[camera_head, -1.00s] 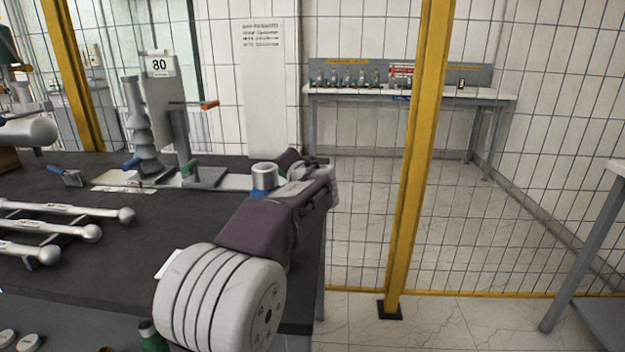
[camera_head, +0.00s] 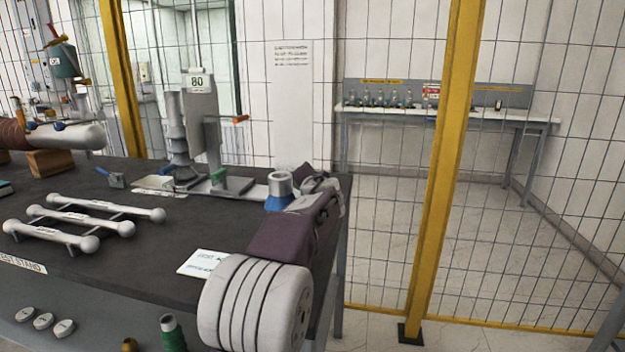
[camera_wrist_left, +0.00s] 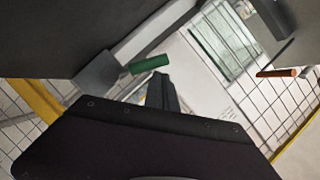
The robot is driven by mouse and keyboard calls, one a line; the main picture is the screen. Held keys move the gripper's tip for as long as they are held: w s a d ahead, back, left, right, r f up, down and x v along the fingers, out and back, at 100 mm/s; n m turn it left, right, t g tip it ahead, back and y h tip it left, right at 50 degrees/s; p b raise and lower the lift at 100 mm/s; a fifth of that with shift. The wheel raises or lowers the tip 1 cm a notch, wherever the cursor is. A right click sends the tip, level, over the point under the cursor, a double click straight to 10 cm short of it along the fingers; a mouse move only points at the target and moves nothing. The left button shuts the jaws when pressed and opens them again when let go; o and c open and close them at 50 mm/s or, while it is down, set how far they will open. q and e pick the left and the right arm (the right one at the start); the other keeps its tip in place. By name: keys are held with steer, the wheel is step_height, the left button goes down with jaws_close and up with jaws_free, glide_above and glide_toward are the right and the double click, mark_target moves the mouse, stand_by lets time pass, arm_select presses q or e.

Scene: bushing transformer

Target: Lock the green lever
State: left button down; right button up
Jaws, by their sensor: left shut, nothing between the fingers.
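The green lever (camera_head: 218,175) sits low on the grey fixture at the back of the dark bench, below an upright plate marked 80. In the left wrist view the green lever (camera_wrist_left: 150,63) sticks out from a grey block, near the upper middle. My left gripper (camera_head: 322,184) is at the bench's right back corner, to the right of the lever and apart from it in the head view. In the left wrist view its dark fingers (camera_wrist_left: 160,94) are together and empty, just below the lever; contact cannot be told. My right gripper is not in view.
An orange handle (camera_head: 240,119) projects from the fixture above the lever. White round-ended bars (camera_head: 85,218) lie at the left of the bench (camera_head: 165,235). A white sheet (camera_head: 200,262) lies beside my arm. A yellow-framed mesh fence (camera_head: 445,170) stands behind.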

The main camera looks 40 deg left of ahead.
arm_select(q)
steer(key=w+d+r+p, duration=0.2)
steer(key=d+r+p, duration=0.4)
steer(key=d+r, duration=0.5)
steer(key=shift+w+d, duration=0.15)
steer(key=shift+d, duration=0.05)
